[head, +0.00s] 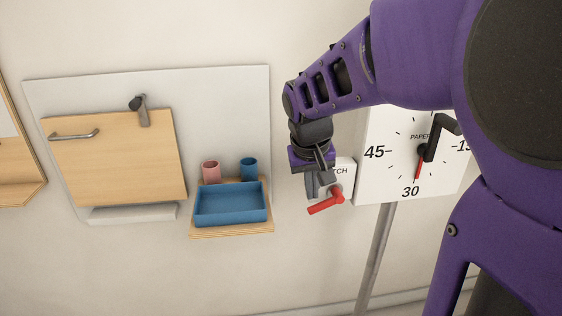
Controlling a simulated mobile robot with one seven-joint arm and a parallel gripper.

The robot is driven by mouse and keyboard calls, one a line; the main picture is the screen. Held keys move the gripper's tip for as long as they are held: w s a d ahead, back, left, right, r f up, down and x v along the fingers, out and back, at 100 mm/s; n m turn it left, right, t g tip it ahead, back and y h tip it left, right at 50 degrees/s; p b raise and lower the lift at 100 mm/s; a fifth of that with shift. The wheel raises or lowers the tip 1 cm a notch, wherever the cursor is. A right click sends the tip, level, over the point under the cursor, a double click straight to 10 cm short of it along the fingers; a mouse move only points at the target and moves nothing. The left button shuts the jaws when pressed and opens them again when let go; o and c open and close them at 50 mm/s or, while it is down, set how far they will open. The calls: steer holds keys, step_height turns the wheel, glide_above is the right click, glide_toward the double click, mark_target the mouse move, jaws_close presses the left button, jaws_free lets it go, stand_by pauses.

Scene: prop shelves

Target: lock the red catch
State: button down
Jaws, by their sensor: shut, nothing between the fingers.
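The red catch (327,203) is a red lever on a small white plate (345,168) on the wall, right of centre in the head view. The lever points left and slightly down from its pivot at the right. Part of the plate's lettering is hidden behind my gripper. My gripper (313,192) is shut and empty, just above the lever's left part. I cannot tell whether its fingertips touch the lever.
A white dial (390,181) with a black handle (431,150) is right of the catch, partly behind my arm. A shelf (232,231) with a blue tray (231,220), a pink cup (211,171) and a blue cup (249,168) is left. A wooden door (115,170) is further left.

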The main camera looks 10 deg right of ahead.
mark_target(315, 208)
steer(key=shift+d+f+b, duration=0.3)
steer(key=shift+f+b, duration=0.05)
steer(key=shift+f, duration=0.4)
step_height(315, 208, down, 2)
steer(key=shift+f+b, duration=0.1)
steer(key=shift+b, duration=0.6)
steer(key=shift+s, duration=0.15)
steer(key=shift+f, duration=0.1)
